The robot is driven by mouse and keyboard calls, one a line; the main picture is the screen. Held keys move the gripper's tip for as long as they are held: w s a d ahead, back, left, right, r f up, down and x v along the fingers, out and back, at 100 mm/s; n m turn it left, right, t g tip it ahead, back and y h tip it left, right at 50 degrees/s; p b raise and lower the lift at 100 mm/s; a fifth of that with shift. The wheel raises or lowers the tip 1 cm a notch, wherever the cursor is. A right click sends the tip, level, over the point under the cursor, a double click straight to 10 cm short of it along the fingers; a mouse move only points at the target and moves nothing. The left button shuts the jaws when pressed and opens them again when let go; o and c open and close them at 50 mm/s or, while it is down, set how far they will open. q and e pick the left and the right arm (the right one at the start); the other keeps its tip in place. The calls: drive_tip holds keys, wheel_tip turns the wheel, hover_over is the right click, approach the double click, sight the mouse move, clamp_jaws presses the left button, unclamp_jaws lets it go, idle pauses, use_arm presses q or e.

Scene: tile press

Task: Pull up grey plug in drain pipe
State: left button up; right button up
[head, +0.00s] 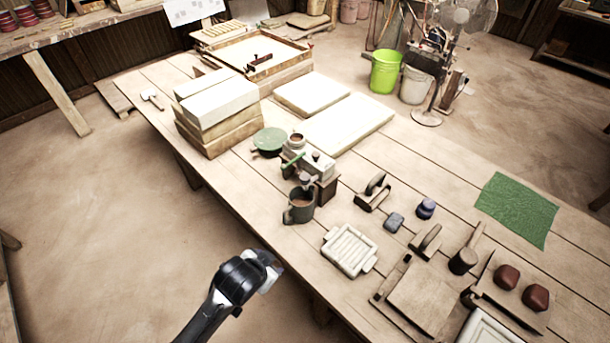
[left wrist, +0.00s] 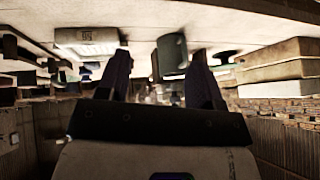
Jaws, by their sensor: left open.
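I cannot make out a grey plug or a drain pipe in either view. My left gripper (head: 270,268) is off the near long edge of the table, open and empty. In the left wrist view, which looks upside down, its two dark fingers (left wrist: 162,68) stand apart. A grey-green mug (left wrist: 172,54) shows between and beyond them, not held. In the head view the same dark mug (head: 300,206) stands near the table edge, below a small machine (head: 318,163) with a green handle. My right gripper is in neither view.
A white ridged tray (head: 349,250) lies right of the mug. A green disc (head: 269,140) and stacked blocks (head: 217,135) stand farther back. Wooden tools, a mallet (head: 464,261) and a green cloth (head: 516,208) occupy the right side. Open floor lies left of the table.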

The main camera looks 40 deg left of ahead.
use_arm(q)
drive_tip(key=w+a+n+t+y, duration=0.1)
drive_tip(key=w+a+t, duration=0.1)
drive_tip(key=w+a, duration=0.35)
drive_tip(key=n+t+h, duration=0.1)
drive_tip(key=t, duration=0.8)
approach(302, 181)
drive_tip(key=w, duration=0.3)
drive_tip(key=w+b, duration=0.1)
drive_tip(key=w, duration=0.3)
drive_tip(key=w+a+b, duration=0.1)
drive_tip(key=w, duration=0.3)
drive_tip(key=shift+w, duration=0.2)
drive_tip(key=c, duration=0.5)
clamp_jaws()
